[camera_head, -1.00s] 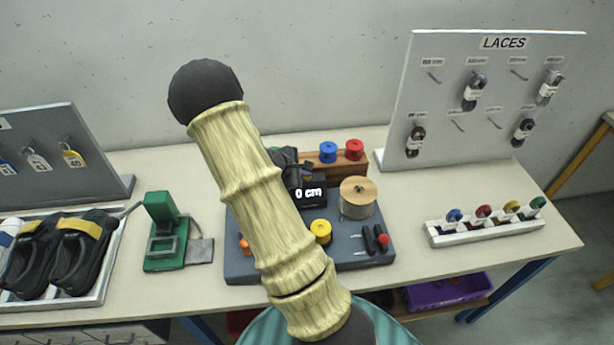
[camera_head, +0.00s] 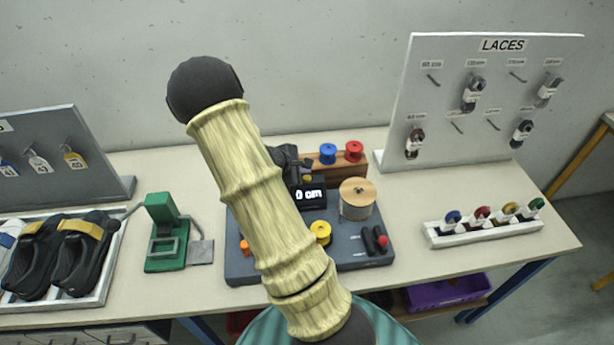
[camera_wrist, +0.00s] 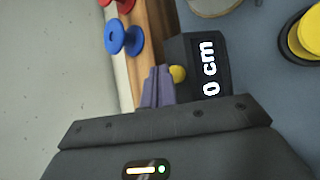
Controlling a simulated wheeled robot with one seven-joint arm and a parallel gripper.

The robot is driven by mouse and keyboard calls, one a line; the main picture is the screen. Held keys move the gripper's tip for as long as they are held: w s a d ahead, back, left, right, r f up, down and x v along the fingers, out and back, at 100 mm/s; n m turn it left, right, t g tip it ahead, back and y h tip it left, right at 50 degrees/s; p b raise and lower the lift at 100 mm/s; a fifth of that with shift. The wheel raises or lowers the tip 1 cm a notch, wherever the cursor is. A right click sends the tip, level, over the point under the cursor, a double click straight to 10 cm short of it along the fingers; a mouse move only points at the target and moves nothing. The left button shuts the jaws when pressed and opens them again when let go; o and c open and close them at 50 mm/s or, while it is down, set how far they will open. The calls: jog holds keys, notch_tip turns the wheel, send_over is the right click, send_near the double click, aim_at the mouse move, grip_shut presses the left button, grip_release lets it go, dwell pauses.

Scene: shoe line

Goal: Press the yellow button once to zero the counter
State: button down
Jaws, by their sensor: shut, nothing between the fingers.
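The counter is a black box with a white "0 cm" display (camera_head: 310,195) on the grey-blue board (camera_head: 300,262); the display also shows large in the wrist view (camera_wrist: 209,68). The small round yellow button (camera_head: 307,178) sits on the counter by the display, and it shows in the wrist view (camera_wrist: 179,74). My gripper (camera_wrist: 158,74) is shut and empty, its purple-grey fingertips right beside the button. I cannot tell whether they touch it. In the head view my gripper (camera_head: 290,158) is dark and partly hidden behind my arm.
A wooden rack holds a blue spool (camera_head: 328,152) and a red spool (camera_head: 354,151). A green press (camera_head: 165,235) is to the left; a white lace tray (camera_head: 485,231) is to the right.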

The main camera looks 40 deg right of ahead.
aim_at(304, 180)
jog(key=shift+r+p, duration=1.75)
jog(key=shift+r, duration=0.8)
jog(key=s+a+r+m+y, duration=0.3)
jog(key=s+a, duration=0.1)
jog(key=a, duration=0.5)
jog(key=s+a+r+m+t+y, duration=0.1)
jog(key=s+a+r+m+y, duration=0.2)
jog(key=a, duration=0.6)
jog(key=s+a+r+m+t+y, duration=0.1)
jog(key=s+a+r+m+y, duration=0.2)
jog(key=a, duration=0.7)
jog(key=s, duration=0.2)
jog(key=shift+s+r+m, duration=0.2)
jog(key=shift+s+m, duration=0.2)
jog(key=shift+d, duration=0.1)
